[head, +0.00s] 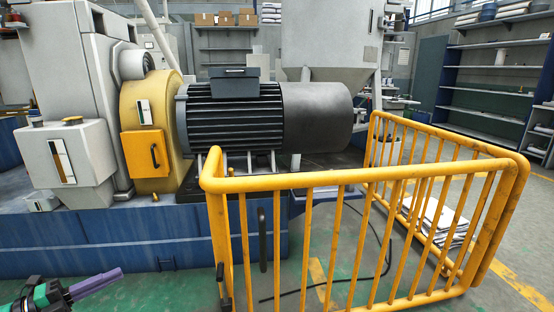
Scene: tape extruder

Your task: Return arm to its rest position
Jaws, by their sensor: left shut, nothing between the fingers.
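My left gripper (112,276) comes in at the bottom left corner of the head view. Its purple fingers are together and point up and to the right, with nothing held between them. The black and green wrist part behind the fingers is partly cut off by the picture's edge. The fingers are in front of the lower part of the blue machine base (100,238), over the green floor. They appear apart from the machine and from the yellow railing. My right gripper is not in view.
A yellow railing (300,180) stands at the centre and right. Behind it is the extruder's dark ribbed motor (235,115), beside a yellow housing (148,100). A dark cable (388,262) lies on the floor inside the railing. Shelves (490,90) stand at the back right. Green floor shows between gripper and railing.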

